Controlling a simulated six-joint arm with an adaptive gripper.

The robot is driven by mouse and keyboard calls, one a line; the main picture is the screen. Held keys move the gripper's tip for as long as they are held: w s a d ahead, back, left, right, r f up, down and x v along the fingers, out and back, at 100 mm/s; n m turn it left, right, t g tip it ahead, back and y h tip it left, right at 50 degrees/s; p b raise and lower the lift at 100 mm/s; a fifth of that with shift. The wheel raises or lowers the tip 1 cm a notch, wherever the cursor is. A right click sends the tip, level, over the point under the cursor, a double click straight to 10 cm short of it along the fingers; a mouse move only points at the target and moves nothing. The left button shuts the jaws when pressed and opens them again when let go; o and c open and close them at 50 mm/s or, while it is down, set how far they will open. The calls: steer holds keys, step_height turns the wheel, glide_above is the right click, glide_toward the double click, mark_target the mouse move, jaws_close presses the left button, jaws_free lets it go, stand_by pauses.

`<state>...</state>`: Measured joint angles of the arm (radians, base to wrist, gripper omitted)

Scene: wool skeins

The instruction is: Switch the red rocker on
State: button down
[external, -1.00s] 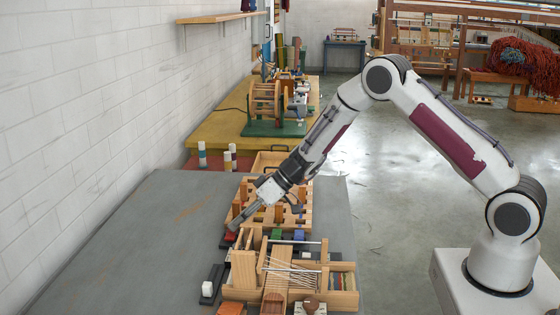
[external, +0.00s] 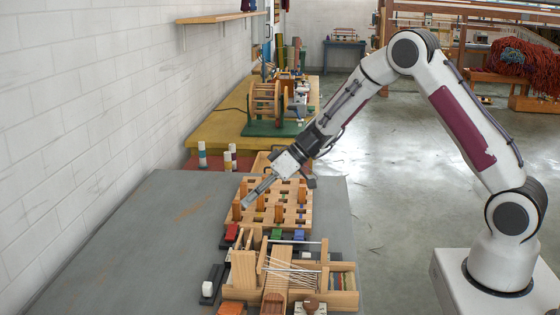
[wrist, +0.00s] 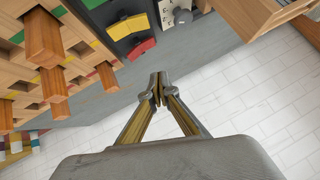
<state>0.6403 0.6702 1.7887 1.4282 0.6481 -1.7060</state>
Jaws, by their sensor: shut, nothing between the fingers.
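The red rocker (external: 232,231) sits at the left end of a dark switch strip on the grey table. In the wrist view the red rocker (wrist: 142,49) is above and slightly left of my fingertips, beside a yellow rocker (wrist: 127,26). I cannot tell for sure which way the red rocker is tipped. My gripper (external: 246,204) is shut and empty, raised beyond the red rocker in the external view and apart from it. Its closed fingertips (wrist: 157,89) show in the wrist view. A green rocker (external: 276,235) and a blue rocker (external: 299,235) are farther right.
A wooden peg board (external: 301,216) with upright pegs is behind the strip, close by my gripper. A wooden loom (external: 343,299) stands in front of it. The grey table (external: 130,250) is clear on the left.

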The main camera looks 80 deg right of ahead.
steer(key=shift+a+v, duration=0.25)
steer(key=shift+v, duration=0.8)
steer(key=shift+a+v, duration=0.2)
steer(key=shift+v, duration=0.85)
steer(key=shift+r, duration=0.1)
steer(key=s+a+r+m+g+y, duration=0.1)
steer(key=s+a+m+g, duration=0.15)
steer(key=s+a, duration=0.5)
steer(key=s+a+r+m+g, duration=0.2)
steer(key=s+a+g, duration=0.1)
steer(key=s+a, duration=0.4)
steer(key=s+a+r+n+h, duration=0.1)
steer(key=s+a+r+n, duration=0.1)
steer(key=s, duration=0.4)
steer(key=s+a+r+n+t+h, duration=0.1)
steer(key=s+a+r+n, duration=0.1)
steer(key=s+a+r, duration=0.3)
steer(key=s+a+r+n+t+h, duration=0.1)
steer(key=s+a+r+n, duration=0.1)
steer(key=s+r, duration=0.4)
steer(key=shift+s+a+h, duration=0.4)
steer(key=shift+s+a, duration=0.35)
steer(key=shift+s, duration=0.95)
steer(key=shift+f, duration=0.1)
